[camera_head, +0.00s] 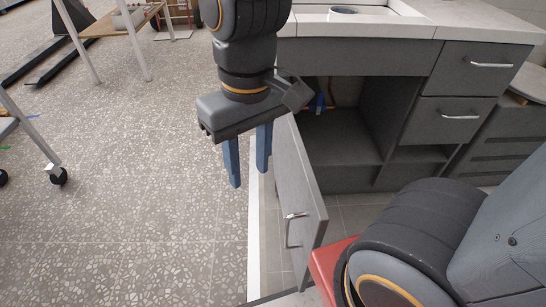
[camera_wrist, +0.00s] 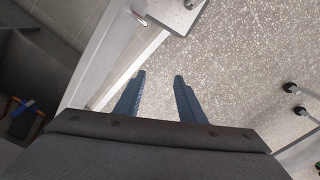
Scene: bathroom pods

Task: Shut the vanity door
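The grey vanity door (camera_head: 297,180) stands wide open, swung out from the cabinet toward the camera. Its silver handle (camera_head: 291,229) is near the free end. My gripper (camera_head: 249,180) points down just left of the door, near its hinge end, on the side away from the cabinet opening. Its two blue fingers are apart with nothing between them. In the wrist view the fingers (camera_wrist: 160,78) also show spread and empty, with the door (camera_wrist: 103,45) to their left. Whether the right finger touches the door in the head view cannot be told.
The grey vanity (camera_head: 355,57) has an open compartment with blue-handled plumbing (camera_head: 318,103), and drawers (camera_head: 463,68) at right. A red surface (camera_head: 328,265) lies near the door's free end. Speckled floor (camera_head: 130,190) at left is clear. A wheeled frame (camera_head: 40,150) stands far left.

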